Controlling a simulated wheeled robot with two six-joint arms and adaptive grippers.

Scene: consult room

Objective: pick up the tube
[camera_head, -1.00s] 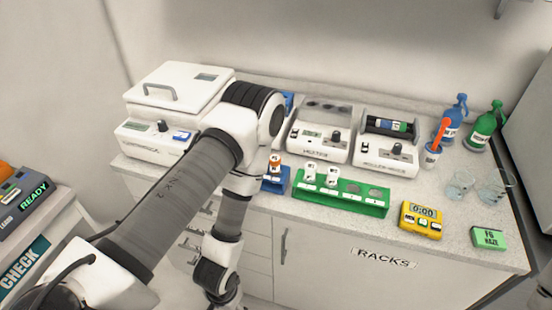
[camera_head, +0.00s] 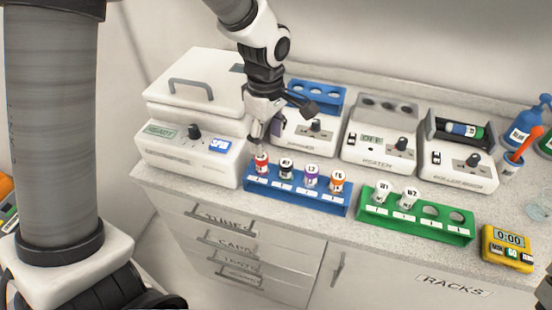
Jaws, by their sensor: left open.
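My left gripper (camera_head: 262,145) comes down from above, open, with its fingertips just above or around the red-capped tube (camera_head: 261,163); I cannot tell whether they touch it. That tube stands upright at the left end of the blue rack (camera_head: 295,200). Beside it in the same rack stand a dark-capped tube (camera_head: 286,168), a purple-capped tube (camera_head: 311,175) and an orange-capped tube (camera_head: 338,182). Two white-capped tubes, W1 (camera_head: 382,191) and W2 (camera_head: 408,198), stand in the green rack (camera_head: 415,226). My right gripper is out of view.
Behind the racks stand a lidded white machine (camera_head: 190,150), a blue-topped device (camera_head: 316,94), a heater (camera_head: 378,147) and a roller device (camera_head: 458,170). A yellow timer (camera_head: 508,248) sits at right. The green rack's right two slots are empty.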

